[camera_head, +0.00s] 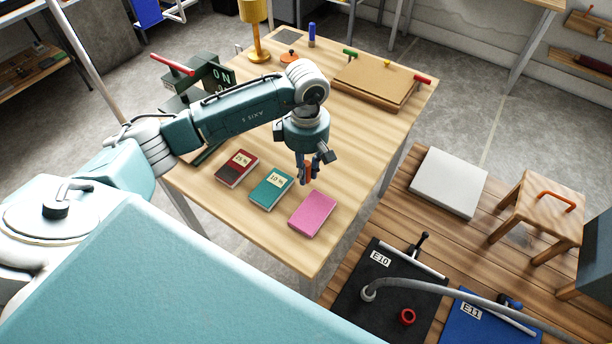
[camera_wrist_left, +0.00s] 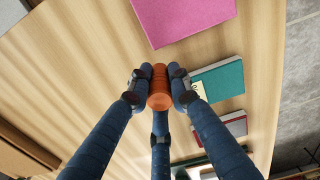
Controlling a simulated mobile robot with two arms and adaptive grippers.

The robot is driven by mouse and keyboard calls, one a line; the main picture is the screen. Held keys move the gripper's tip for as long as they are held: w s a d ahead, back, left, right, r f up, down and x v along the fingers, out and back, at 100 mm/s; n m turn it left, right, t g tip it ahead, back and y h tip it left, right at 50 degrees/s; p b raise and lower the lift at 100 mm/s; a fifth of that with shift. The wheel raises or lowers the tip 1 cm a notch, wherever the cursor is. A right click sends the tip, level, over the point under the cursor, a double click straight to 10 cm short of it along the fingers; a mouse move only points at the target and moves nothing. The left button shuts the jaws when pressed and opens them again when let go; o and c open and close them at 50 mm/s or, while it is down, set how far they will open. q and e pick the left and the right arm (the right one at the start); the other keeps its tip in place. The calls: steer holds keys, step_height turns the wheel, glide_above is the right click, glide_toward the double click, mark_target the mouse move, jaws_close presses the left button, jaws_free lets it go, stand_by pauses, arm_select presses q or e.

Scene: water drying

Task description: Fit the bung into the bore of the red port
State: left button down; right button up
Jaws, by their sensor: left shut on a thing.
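My left gripper (camera_head: 309,180) is above the wooden table, shut on an orange-red bung. In the left wrist view the ridged bung (camera_wrist_left: 160,88) sits between the dark blue fingers (camera_wrist_left: 160,92); in the head view the fingers partly hide it. A red ring (camera_head: 407,317), which looks like the red port, lies on the black panel marked E10 (camera_head: 352,290) at the lower right, well apart from the gripper. The ring's dark centre shows from above. My right gripper is not in view.
Pink (camera_head: 313,213), teal (camera_head: 271,189) and dark red (camera_head: 237,168) books lie on the table near the gripper. A grey hose (camera_head: 450,294) arches over E10 and the blue panel E11 (camera_head: 480,322). A stool (camera_head: 540,205) and grey slab (camera_head: 448,182) stand at right.

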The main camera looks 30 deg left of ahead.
arm_select(q)
step_height(320, 180, down, 3)
steer(key=shift+f, duration=0.1)
steer(key=shift+f, duration=0.2)
steer(key=c, duration=1.6)
jaws_free()
steer(key=shift+r, duration=0.15)
